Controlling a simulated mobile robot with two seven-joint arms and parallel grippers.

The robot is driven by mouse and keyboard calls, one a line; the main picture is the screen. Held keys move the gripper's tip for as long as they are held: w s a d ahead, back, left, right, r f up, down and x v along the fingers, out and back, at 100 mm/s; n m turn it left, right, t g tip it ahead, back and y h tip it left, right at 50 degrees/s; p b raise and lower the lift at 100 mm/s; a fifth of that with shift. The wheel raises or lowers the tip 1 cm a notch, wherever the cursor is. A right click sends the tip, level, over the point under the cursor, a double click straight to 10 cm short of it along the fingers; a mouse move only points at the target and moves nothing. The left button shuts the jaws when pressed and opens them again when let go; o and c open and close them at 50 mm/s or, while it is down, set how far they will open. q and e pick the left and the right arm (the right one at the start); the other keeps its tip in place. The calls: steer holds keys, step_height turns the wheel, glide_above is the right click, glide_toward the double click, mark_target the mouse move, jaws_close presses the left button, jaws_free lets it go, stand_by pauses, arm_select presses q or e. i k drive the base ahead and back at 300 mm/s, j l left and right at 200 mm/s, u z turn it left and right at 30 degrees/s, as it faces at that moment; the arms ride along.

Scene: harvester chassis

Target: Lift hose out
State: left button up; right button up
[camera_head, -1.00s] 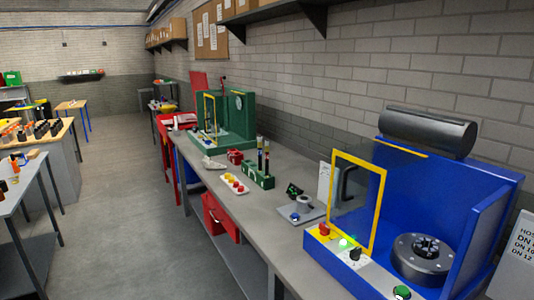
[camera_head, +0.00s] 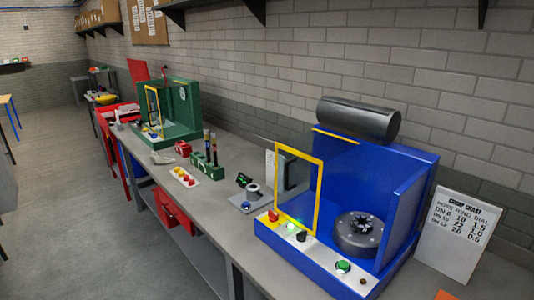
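A blue crimping machine (camera_head: 408,205) stands on the grey workbench at the right. Its round dark die head (camera_head: 360,232) sits in the open bay, and a yellow-framed clear guard (camera_head: 321,190) stands at its left side. I cannot make out a hose in the die head; dark parts show at its centre. Two dark upright pieces with coloured bands (camera_head: 209,148), which may be hoses, stand in a green holder (camera_head: 207,168) further left. Neither of my grippers is in view.
A crimp chart (camera_head: 450,235) leans by the wall at the right. The machine's front panel (camera_head: 312,246) carries red, black and green controls. A green machine (camera_head: 170,108), a white tray (camera_head: 184,177) and a grey fixture (camera_head: 246,198) occupy the bench. Floor at left is clear.

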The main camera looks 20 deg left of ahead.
mark_target(214, 139)
steer(key=i+j+z, duration=0.15)
steer(key=j+z, duration=0.2)
steer(key=j, duration=0.15)
steer(key=j+z, duration=0.35)
steer(key=j, duration=0.15)
steer(key=j+z, duration=0.25)
steer(key=j, duration=0.85)
